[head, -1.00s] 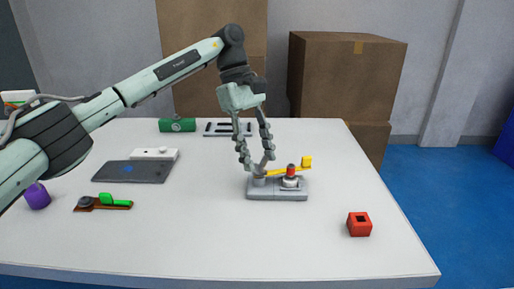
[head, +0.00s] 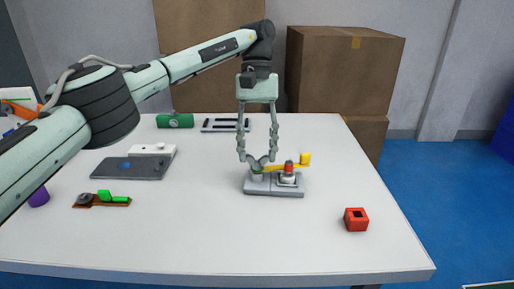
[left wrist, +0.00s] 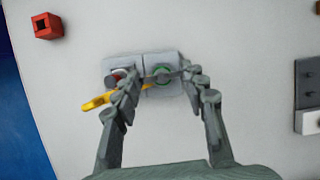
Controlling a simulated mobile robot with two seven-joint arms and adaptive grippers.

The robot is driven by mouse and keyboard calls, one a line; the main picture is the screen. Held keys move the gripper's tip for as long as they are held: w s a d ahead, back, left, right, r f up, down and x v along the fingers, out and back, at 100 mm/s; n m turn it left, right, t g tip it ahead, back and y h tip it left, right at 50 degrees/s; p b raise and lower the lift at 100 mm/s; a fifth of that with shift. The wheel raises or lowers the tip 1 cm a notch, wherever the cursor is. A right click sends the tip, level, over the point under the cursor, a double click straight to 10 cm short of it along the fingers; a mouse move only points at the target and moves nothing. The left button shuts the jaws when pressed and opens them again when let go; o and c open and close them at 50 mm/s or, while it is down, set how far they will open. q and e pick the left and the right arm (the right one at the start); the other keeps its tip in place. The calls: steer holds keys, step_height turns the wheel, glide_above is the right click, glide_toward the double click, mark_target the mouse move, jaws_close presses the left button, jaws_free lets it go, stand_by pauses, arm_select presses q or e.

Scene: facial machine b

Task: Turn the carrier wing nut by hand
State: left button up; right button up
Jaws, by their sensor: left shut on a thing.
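A grey block base (head: 273,190) with two round posts stands on the table in the head view; it also shows in the left wrist view (left wrist: 152,57). The fingers partly hide the nut. My right gripper is out of view.
A red block (head: 356,220) sits at the front right of the table. Large boxes (head: 345,70) stand behind the table. The front middle is clear.

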arm_select(q)
steer(key=shift+r, duration=0.1)
stand_by(0.3)
steer(key=o, duration=1.2)
steer(key=shift+r, duration=4.95)
